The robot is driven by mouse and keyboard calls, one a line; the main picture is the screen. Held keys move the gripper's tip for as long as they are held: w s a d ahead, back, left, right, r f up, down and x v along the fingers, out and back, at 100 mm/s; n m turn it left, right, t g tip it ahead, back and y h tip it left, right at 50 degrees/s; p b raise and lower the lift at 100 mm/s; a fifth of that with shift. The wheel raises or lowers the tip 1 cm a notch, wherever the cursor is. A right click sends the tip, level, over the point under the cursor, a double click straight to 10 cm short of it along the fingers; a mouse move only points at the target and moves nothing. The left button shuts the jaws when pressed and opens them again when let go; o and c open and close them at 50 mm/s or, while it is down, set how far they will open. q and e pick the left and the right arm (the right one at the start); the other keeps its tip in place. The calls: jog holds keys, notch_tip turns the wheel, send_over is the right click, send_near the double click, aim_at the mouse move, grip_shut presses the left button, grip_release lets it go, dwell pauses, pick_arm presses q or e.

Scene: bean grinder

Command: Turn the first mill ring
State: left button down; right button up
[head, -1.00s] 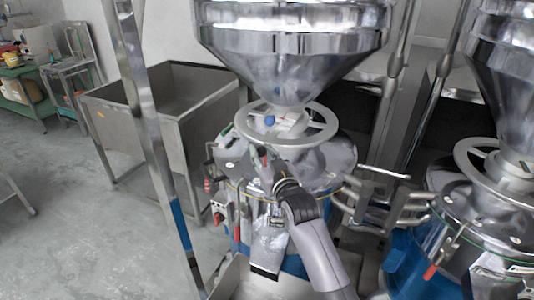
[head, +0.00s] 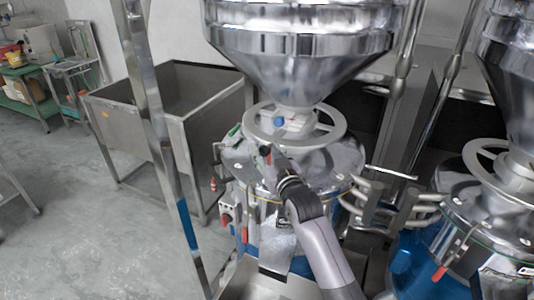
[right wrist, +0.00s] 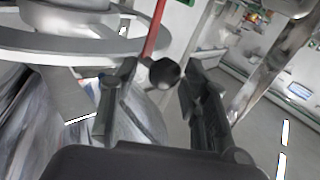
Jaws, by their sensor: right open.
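The first mill ring (head: 336,118) is a grey spoked hand wheel around the neck below the near steel hopper (head: 300,60). It also shows at the upper left of the right wrist view (right wrist: 60,54). My right gripper (head: 265,155) is at the ring's front left edge. In the right wrist view its two black fingers (right wrist: 158,82) are apart. A black ball knob (right wrist: 166,73) on a red rod (right wrist: 155,32) shows between them; I cannot tell whether a finger touches it. My left gripper is not in view.
A second mill with a similar ring (head: 475,160) stands at the right. A steel bin (head: 190,115) is behind on the left. A slanted steel post (head: 150,100) stands left of the first mill. Metal brackets (head: 385,205) lie between the mills. The floor at left is clear.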

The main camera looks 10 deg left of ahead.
jog(key=shift+d+f, duration=0.1)
jog(key=shift+f, duration=0.05)
jog(key=shift+s, duration=0.1)
jog(key=shift+s+d+f, duration=0.1)
jog(key=shift+s+d, duration=0.05)
jog(key=v, duration=1.1)
jog(key=shift+s+r, duration=0.25)
jog(key=shift+s, duration=0.05)
